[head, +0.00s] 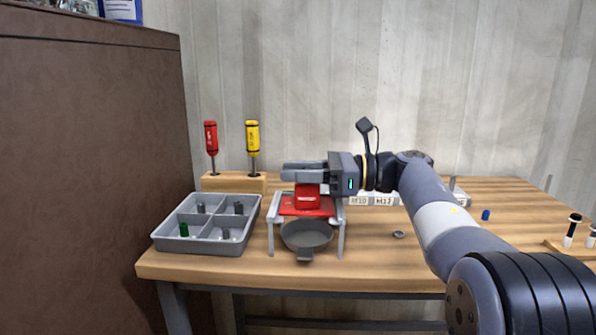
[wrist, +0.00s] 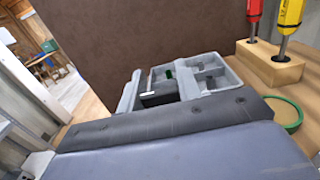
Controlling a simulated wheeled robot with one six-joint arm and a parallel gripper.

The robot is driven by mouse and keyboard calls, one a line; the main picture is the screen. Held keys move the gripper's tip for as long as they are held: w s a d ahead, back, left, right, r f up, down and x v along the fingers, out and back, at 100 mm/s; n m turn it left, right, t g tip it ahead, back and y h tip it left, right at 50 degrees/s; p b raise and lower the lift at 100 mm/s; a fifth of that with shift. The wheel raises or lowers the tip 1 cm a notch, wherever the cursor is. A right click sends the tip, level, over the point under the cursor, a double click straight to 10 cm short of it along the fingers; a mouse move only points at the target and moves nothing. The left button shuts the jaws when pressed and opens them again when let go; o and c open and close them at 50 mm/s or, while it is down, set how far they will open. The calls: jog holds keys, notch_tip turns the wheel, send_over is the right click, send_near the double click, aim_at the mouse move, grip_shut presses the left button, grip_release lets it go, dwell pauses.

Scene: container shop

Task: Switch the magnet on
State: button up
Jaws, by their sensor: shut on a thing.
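The magnet is a red block (head: 307,197) on a red plate (head: 305,209), carried by a small grey stand (head: 341,228). A round grey dish (head: 306,236) with a front tab sits beneath it. My gripper (head: 292,171) comes in level from the right, directly over the block, with its fingers pointing left. It is shut at the top of the magnet; the fingers hide the gripped part, so I cannot see the switch or its position. In the wrist view my own gripper and wrist (wrist: 165,95) fill the lower part, and the magnet is not visible.
A grey divided tray (head: 158,243) with small dark parts and a green one stands left of the stand. Behind it a wooden block (head: 232,182) holds a red screwdriver (head: 211,137) and a yellow one (head: 252,137). A brown cabinet (head: 90,150) rises at far left.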

jog(key=o, duration=1)
jog(key=shift+d, duration=0.1)
jog(key=d+p, duration=0.1)
jog(key=d, duration=0.9)
jog(key=shift+s+d, duration=0.15)
jog(key=shift+d, duration=0.15)
jog(key=a+b, duration=0.1)
jog(key=a, duration=1)
jog(key=shift+d, duration=0.1)
